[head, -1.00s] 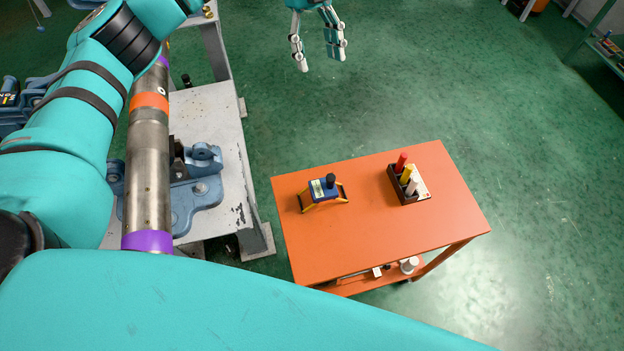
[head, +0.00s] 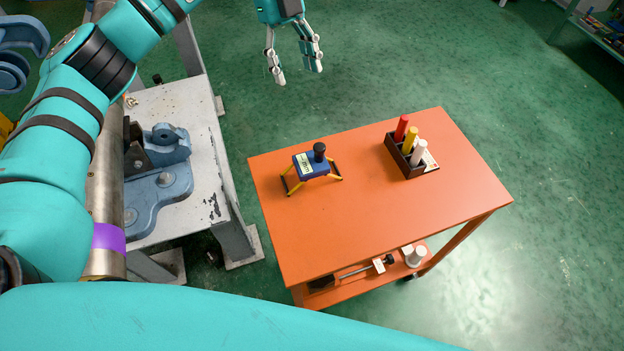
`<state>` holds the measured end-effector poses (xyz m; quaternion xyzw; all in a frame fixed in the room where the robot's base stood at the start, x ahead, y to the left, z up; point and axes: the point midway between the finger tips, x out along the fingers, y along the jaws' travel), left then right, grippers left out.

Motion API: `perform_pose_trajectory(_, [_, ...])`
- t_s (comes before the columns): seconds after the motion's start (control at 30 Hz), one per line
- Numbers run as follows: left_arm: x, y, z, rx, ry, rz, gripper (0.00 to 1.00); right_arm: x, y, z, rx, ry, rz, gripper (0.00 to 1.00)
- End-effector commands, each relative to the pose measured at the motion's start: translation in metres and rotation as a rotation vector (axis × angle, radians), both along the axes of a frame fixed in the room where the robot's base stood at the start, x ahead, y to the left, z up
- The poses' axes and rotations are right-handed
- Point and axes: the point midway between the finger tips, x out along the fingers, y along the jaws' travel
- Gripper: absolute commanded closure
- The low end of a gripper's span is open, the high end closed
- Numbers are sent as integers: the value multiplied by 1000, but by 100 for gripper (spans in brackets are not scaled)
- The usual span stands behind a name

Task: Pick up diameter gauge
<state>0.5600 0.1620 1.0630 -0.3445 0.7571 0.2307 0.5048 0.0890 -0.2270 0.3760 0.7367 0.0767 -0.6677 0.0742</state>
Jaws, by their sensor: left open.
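The diameter gauge (head: 311,166) stands on the left part of the orange table (head: 370,205). It has a blue body with a pale label, yellow legs and a black knob on top. My left gripper (head: 295,76) hangs beyond the table's far edge, above the green floor. It is open and empty, with its fingers pointing down and apart from the gauge. My right gripper is not in view.
A dark holder (head: 396,156) with red, yellow and white cylinders stands at the table's back right. A pipe (head: 106,215) and a blue vise (head: 160,190) are on the grey bench at left. The tabletop's front is clear.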

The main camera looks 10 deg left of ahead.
Motion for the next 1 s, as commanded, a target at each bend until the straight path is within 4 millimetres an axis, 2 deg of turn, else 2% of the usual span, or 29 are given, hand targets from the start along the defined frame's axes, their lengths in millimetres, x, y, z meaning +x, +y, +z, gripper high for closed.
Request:
perform_pose_trajectory(0.03, [0,0,-13,0,-2,-1,47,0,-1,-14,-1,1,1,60])
perform_pose_trajectory(0.17, [-1,-1,-20,0,0,-1,47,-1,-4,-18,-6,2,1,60])
perform_pose_trajectory(0.27, [-4,-5,-31,1,2,-2,47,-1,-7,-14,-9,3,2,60])
perform_pose_trajectory(0.7, [-27,-31,-112,0,2,-2,47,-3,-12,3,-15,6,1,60])
perform_pose_trajectory(1.0, [-31,-40,-135,0,1,0,47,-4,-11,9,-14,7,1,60])
